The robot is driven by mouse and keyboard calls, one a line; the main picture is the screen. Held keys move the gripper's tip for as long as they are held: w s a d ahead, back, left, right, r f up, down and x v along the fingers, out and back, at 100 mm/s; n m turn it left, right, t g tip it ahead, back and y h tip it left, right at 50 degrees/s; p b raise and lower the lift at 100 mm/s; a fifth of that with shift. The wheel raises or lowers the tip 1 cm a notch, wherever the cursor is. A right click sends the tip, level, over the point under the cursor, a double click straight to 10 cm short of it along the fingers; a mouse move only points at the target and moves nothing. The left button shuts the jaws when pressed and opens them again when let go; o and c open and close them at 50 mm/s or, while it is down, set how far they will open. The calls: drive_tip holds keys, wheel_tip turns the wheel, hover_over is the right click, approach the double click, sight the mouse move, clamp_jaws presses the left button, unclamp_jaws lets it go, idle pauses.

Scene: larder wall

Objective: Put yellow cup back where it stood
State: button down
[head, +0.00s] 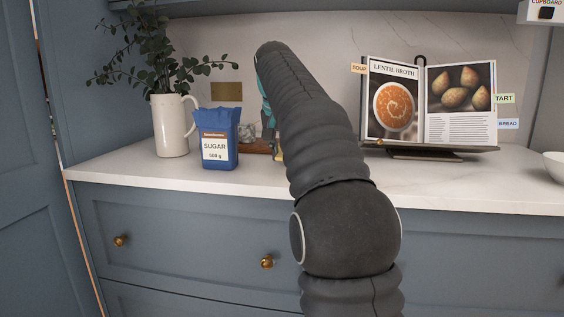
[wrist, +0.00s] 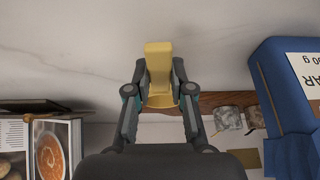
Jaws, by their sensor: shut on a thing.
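The yellow cup (wrist: 159,78) is between the fingers of my gripper (wrist: 159,66) in the wrist view, and the gripper is shut on it. A wider, rounded yellow part shows closer to the palm. In the head view my arm hides most of the gripper and cup. Only a small yellow patch (head: 279,154) shows beside the arm, just above the worktop. I cannot tell whether the cup touches the worktop. A reddish-brown wooden board (wrist: 213,102) lies beside the cup in the wrist view; it also shows left of my arm in the head view (head: 258,147).
Glass jars (wrist: 226,118) stand by the board. A blue sugar bag (head: 218,122) and a white jug (head: 174,127) with leafy stems stand at left. An open cookbook (head: 458,130) on a stand is at right, with a white bowl (head: 555,165) beyond. The front worktop is clear.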

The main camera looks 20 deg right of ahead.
drive_tip(key=shift+f+b, duration=0.35)
drive_tip(key=shift+f, duration=0.85)
drive_tip(key=shift+f, duration=0.15)
drive_tip(key=c, duration=1)
unclamp_jaws()
drive_tip(key=p+v, duration=0.1)
drive_tip(key=v, duration=1.1)
